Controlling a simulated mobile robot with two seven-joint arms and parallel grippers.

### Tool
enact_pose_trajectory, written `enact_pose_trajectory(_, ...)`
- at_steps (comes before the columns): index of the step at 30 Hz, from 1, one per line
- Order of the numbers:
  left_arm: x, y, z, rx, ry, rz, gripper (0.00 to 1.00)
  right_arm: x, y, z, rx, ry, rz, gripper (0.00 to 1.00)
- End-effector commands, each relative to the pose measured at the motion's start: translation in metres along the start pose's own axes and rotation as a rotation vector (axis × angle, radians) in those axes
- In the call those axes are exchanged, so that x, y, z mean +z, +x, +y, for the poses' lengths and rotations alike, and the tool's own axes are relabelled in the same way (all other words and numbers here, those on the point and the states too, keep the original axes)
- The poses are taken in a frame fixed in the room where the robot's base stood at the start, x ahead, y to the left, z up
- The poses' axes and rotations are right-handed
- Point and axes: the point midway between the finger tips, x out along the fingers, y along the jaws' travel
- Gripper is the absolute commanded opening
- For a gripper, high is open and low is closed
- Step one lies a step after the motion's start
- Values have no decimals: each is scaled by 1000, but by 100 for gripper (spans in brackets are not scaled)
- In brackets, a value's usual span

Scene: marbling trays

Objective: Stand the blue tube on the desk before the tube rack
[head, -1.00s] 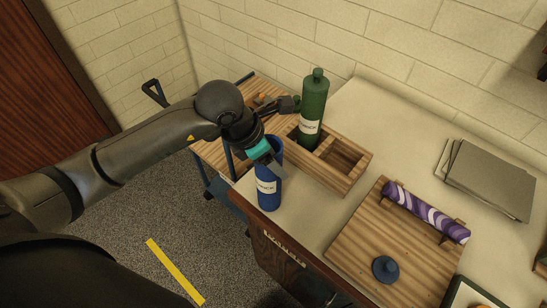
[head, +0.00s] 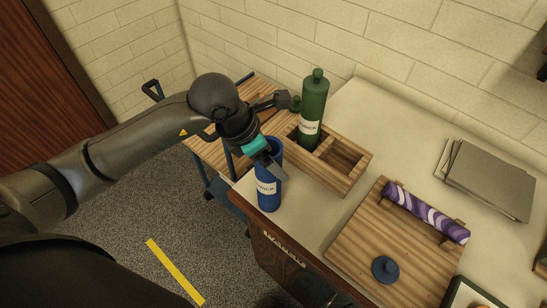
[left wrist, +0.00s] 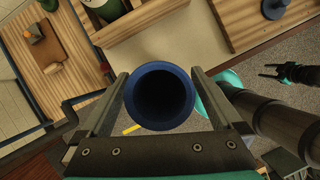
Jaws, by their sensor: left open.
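The blue tube (head: 269,190) stands upright on the desk (head: 300,215), near its left front corner and in front of the wooden tube rack (head: 340,178). Its label faces forward. My left gripper (head: 270,165) is at the tube's upper part, with the jaws open. In the left wrist view the tube's round open mouth (left wrist: 160,96) lies between the two fingers, with small gaps showing. The rack holds a green capped tube (head: 314,105) at its left; other compartments look empty. A small dark gripper (left wrist: 272,71), seemingly my right one, shows at the right of the left wrist view.
A wooden-topped trolley (head: 211,154) stands left of the desk. A wooden board (head: 345,245) right of the blue tube carries a purple swirled roll (head: 426,212) and a blue knobbed object (head: 386,270). Grey sheets (head: 487,180) lie at the right. Bare desk lies between rack and board.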

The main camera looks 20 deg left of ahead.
Motion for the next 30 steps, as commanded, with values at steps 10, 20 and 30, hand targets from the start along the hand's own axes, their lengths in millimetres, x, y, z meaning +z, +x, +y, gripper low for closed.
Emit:
enact_pose_trajectory(10,0,-76,1,5,4,-1,99,0,-1,0,0,0,0,50)
enact_pose_trajectory(20,0,-104,0,1,1,0,99,0,-2,0,0,0,0,50)
enact_pose_trajectory(30,0,-104,0,1,1,0,99,0,-2,0,0,0,0,50)
